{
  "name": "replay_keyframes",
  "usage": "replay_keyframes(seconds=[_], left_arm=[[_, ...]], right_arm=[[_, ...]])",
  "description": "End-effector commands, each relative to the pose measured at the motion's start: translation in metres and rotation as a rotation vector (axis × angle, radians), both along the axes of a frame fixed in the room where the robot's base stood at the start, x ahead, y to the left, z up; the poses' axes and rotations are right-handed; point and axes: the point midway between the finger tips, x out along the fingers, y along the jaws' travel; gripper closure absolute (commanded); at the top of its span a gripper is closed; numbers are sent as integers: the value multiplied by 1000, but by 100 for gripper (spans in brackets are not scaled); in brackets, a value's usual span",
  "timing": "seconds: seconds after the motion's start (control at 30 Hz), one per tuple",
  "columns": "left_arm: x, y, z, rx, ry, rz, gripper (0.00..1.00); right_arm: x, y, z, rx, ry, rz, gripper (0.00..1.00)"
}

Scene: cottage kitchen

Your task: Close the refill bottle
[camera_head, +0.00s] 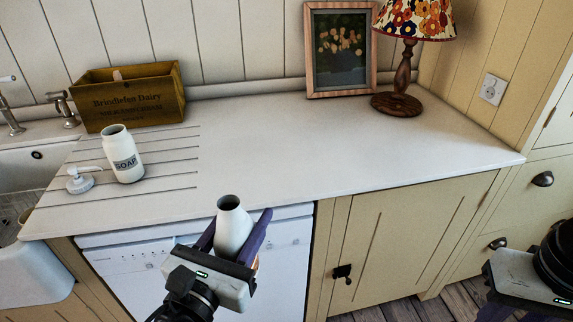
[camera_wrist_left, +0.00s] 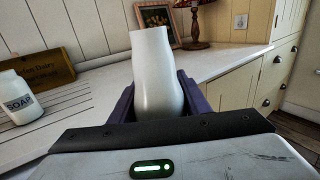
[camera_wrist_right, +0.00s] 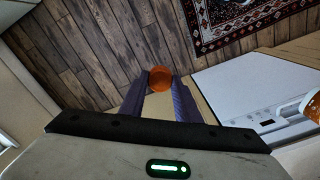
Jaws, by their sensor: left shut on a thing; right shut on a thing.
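The refill bottle (camera_head: 232,232) is white with an open, dark neck. My left gripper (camera_head: 237,226) is shut around its body and holds it in front of the counter edge, nearly upright. In the left wrist view the bottle (camera_wrist_left: 156,80) stands between the purple fingers. My right gripper (camera_wrist_right: 160,88) is shut on an orange cap (camera_wrist_right: 160,79) at its fingertips, away from the bottle. In the head view only the right gripper's body shows at the bottom right; its fingers are not visible there.
A white soap bottle (camera_head: 123,158) stands open on the counter (camera_head: 300,140), with a pump top (camera_head: 80,181) beside it. A wooden crate (camera_head: 130,97), picture frame (camera_head: 341,50) and lamp (camera_head: 402,75) stand behind. The middle of the counter is clear.

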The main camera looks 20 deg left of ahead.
Motion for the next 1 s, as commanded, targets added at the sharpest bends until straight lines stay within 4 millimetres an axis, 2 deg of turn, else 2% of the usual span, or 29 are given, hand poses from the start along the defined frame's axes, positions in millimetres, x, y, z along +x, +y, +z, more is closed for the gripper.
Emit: replay_keyframes(seconds=[0.17,0.6,0.8,1.0], left_arm=[[-2,-20,-2,3,-2,-95,97],[-15,-125,-14,4,-4,-581,97],[-18,-146,-17,1,-3,-676,97],[-19,-151,-18,0,-1,-698,97]], right_arm=[[0,0,0,0,0,0,91],[0,0,0,0,0,-1,91],[0,0,0,0,0,-1,91],[0,0,0,0,0,-1,91]])
